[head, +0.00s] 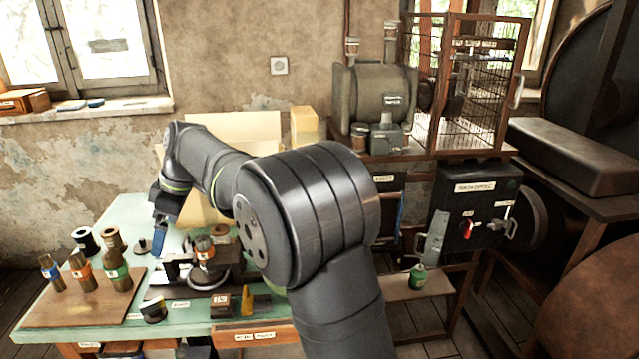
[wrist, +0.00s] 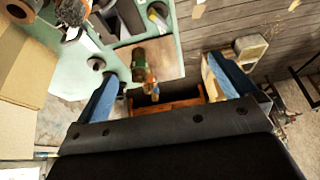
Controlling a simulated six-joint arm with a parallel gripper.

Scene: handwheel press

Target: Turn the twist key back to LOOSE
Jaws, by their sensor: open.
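My gripper (head: 160,236) hangs over the workbench, left of and above a dark clamp-like fixture (head: 208,280). An orange-banded bottle (head: 204,250) stands at this fixture. In the wrist view the two blue fingers of my gripper (wrist: 165,90) are wide apart with nothing held between them. I cannot pick out the twist key or a LOOSE mark for certain; the labels are too small to read. A red knob (head: 467,227) shows on a dark control box (head: 475,205) at the right, far from my gripper.
Several banded bottles stand on a wooden board (head: 60,308) at the bench's left. Dark spools (head: 86,240) stand behind them. A small dark block (head: 221,303) and a yellow piece (head: 247,301) sit near the front edge. My arm hides the bench's right part.

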